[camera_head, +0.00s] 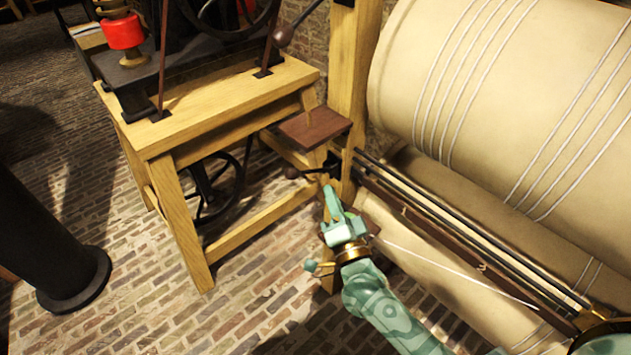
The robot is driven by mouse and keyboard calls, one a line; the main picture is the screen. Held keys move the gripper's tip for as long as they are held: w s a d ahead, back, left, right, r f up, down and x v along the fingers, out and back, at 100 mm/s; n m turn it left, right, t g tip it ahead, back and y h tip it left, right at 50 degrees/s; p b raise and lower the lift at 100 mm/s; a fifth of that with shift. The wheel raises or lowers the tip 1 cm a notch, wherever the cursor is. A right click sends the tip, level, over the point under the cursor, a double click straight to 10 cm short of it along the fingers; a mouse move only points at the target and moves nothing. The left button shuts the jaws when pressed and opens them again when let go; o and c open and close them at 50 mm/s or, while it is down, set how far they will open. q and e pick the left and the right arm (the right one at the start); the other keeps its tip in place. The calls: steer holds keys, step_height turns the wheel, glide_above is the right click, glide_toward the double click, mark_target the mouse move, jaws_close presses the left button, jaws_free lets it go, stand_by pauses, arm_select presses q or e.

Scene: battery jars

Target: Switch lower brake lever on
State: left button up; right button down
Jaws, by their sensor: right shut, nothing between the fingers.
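The lower brake lever is a short dark rod with a round brown knob (292,172). It sticks out to the left from a black bracket on the wooden post, roughly level. My right gripper (328,190) is teal, shut and empty. Its tips point up the picture and appear just below the lever's rod, to the right of the knob. I cannot tell whether they touch the rod. My left gripper is not in view.
Above the lever is a small brown board (314,127). A wooden bench (215,105) with dark machinery stands left, and another knobbed lever (282,36) rises above it. Large cream rollers (500,80) fill the right. A black column (45,240) stands left. Brick floor (130,290) is open below.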

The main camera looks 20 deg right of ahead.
mark_target(309, 171)
steer(key=w+b, duration=0.1)
steer(key=w, duration=0.2)
steer(key=w+a+b, duration=0.1)
steer(key=w, duration=0.2)
steer(key=w+b, duration=0.1)
steer(key=w, duration=0.1)
steer(key=shift+w+a+r, duration=0.25)
steer(key=shift+w+r, duration=0.05)
steer(key=shift+w, duration=0.1)
steer(key=shift+s+a+f, duration=0.15)
steer(key=shift+a, duration=0.4)
steer(key=shift+f, duration=0.15)
